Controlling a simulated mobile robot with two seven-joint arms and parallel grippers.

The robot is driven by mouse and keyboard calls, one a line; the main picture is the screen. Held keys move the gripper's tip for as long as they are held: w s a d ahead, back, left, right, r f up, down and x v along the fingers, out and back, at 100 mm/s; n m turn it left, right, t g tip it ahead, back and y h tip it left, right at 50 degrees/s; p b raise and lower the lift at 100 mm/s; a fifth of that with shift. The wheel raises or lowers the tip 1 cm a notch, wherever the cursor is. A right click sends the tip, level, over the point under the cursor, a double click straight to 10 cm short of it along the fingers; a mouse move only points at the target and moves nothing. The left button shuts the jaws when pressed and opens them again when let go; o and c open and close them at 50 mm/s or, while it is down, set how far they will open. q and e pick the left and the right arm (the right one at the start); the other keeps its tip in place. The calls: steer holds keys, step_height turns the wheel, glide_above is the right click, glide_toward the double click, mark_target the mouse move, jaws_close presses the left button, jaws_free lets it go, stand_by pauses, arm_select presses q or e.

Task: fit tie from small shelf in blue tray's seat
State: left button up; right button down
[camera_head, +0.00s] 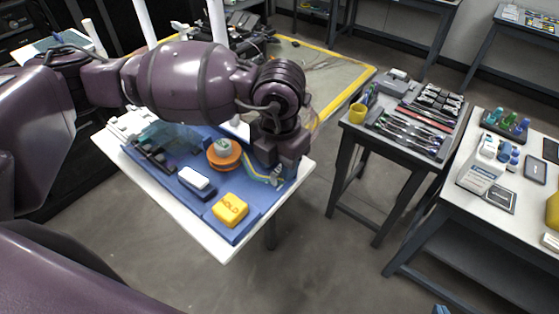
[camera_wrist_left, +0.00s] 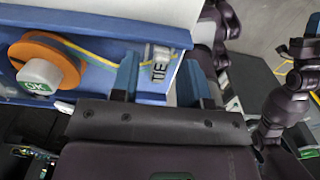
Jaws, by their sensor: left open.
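The tie (camera_wrist_left: 160,66), a small grey piece lettered TIE, sits at the edge of the blue tray (camera_wrist_left: 105,25) in the left wrist view, by the end of a yellow-green fibre. My left gripper (camera_wrist_left: 158,82) is open, with one finger on each side of the tie. I cannot tell whether the fingers touch it, or whether it is fully down in a seat. In the head view my left gripper (camera_head: 277,172) is low over the right end of the blue tray (camera_head: 200,206). Part of my right arm shows at the right of the left wrist view; its gripper is unclear.
The tray also holds an orange spool (camera_head: 224,155) with an OK cap, a white-topped block (camera_head: 194,179) and a yellow HOLD block (camera_head: 230,210). A tool table (camera_head: 395,150) with a yellow cup (camera_head: 357,113) stands to the right, across a floor gap. The small shelf is not clearly identifiable.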

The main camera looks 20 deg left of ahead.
mark_target(279, 168)
arm_select(q)
steer(key=shift+r+p, duration=0.6)
steer(key=shift+p, duration=0.05)
step_height(279, 168, up, 12)
steer(key=b, duration=0.1)
